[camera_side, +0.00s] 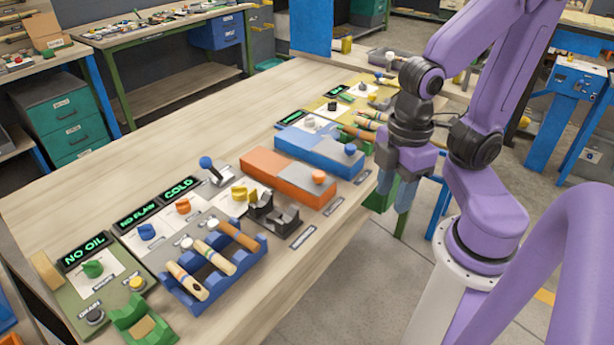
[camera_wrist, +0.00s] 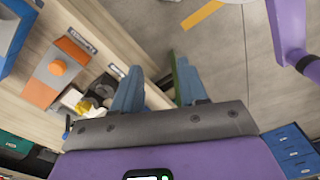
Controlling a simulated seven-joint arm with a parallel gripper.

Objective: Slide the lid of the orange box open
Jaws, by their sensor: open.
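The orange box (camera_side: 285,188) sits on the bench near its front edge, left of my gripper in the side view. Its top has an orange part at one end and a grey part with a round orange knob (camera_side: 319,177) at the other. The wrist view shows the orange box (camera_wrist: 39,95) and its knob (camera_wrist: 57,68) at the left. I cannot tell exactly where the lid's edge lies. My gripper (camera_side: 394,190) is open and empty, fingers pointing down, apart from the box beyond the bench's front edge. In the wrist view its blue fingers (camera_wrist: 158,88) have floor between them.
A similar blue box (camera_side: 308,148) with a blue knob stands behind the orange one. A dark holder (camera_side: 273,212) and a blue rack (camera_side: 190,280) with several turned handles stand nearer the camera. Control panels with knobs and a lever line the bench. Bare wood lies behind them.

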